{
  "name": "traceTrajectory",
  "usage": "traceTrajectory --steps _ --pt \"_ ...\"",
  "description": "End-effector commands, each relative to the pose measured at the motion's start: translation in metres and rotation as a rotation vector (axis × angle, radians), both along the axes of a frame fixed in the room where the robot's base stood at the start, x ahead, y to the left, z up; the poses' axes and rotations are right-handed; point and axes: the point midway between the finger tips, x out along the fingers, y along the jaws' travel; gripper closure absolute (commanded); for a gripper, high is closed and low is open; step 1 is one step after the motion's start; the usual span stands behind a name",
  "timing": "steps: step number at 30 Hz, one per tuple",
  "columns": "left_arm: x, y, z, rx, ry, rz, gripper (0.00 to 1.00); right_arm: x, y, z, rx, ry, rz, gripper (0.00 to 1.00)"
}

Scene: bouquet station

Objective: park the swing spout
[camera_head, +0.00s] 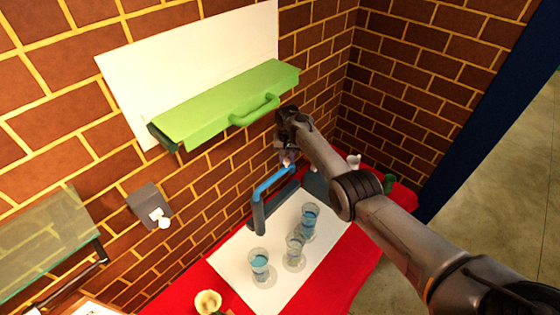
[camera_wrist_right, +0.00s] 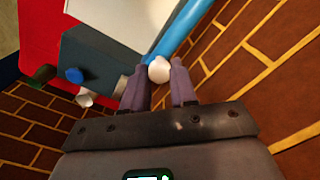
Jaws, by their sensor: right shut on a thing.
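In the right wrist view the blue pipe (camera_wrist_right: 184,28) runs up from a white round knob (camera_wrist_right: 158,69). The knob sits between the fingertips of my right gripper (camera_wrist_right: 160,76), which is shut on it. The fingers partly hide the spout's end in the head view. My left gripper is not in view.
Three glasses of blue liquid (camera_head: 260,262) stand on a white mat (camera_head: 235,262) on the red table (camera_head: 345,285). A green cabinet front with a handle (camera_head: 225,105) juts from the wall above. A grey wall box (camera_head: 148,202) is left. A white cup (camera_head: 354,160) stands behind my arm.

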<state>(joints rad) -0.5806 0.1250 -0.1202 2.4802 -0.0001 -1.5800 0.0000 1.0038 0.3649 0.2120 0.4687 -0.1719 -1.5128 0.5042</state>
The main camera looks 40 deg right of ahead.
Motion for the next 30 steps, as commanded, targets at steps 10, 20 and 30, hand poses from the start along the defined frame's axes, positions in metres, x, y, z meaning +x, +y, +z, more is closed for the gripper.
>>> traceTrajectory --steps 10,20,30 --pt "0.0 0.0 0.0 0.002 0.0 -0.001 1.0 0.0 0.0 0.0 0.001 0.001 0.003 1.0" --pt "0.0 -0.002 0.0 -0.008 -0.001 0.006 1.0 0.0 0.0 0.0 0.0 0.0 0.002 0.47" --pt "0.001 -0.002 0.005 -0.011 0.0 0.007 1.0 0.0 0.0 0.017 -0.001 -0.002 0.002 0.47"
